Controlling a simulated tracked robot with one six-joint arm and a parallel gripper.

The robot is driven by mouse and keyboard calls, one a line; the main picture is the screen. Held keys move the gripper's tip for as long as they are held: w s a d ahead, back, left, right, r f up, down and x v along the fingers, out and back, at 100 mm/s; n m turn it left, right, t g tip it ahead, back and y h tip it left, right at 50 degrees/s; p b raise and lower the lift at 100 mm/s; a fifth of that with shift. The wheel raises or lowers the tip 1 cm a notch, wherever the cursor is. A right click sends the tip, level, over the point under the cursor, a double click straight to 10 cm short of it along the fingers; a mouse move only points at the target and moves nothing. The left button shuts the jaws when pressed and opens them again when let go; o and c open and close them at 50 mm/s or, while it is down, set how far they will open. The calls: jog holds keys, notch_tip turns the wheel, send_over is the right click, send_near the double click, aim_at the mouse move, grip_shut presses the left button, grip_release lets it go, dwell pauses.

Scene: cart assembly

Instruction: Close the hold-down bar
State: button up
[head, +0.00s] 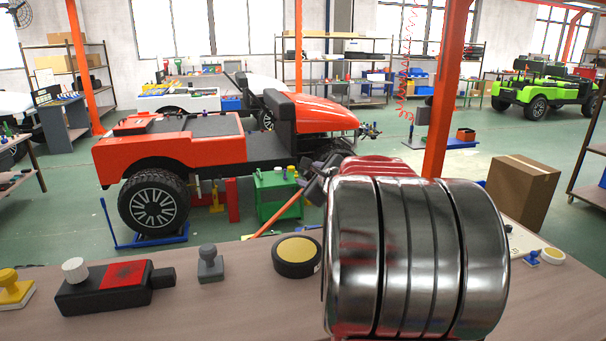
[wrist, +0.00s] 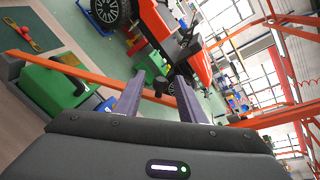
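My gripper (wrist: 159,80) is open in the wrist view, its two grey-purple fingers apart with nothing held between them. In the head view my gripper (head: 318,182) is partly hidden behind my shiny arm. A long orange bar (wrist: 75,70) runs slantwise across the wrist view, past the fingers. A slanted orange bar (head: 277,221) also shows in the head view, below and left of my gripper. I cannot tell for certain whether it is the hold-down bar, or whether the gripper touches it.
The orange cart (head: 190,150) stands beyond the bench (head: 225,300), near a green box (head: 276,190). On the bench are a black-and-red device (head: 115,287), a grey stamp (head: 210,265) and a round yellow-topped pad (head: 297,252). A cardboard box (head: 522,190) stands right.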

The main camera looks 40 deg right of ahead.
jog(key=x, duration=0.5)
jog(key=shift+c, duration=0.2)
grip_shut()
dwell(0.4)
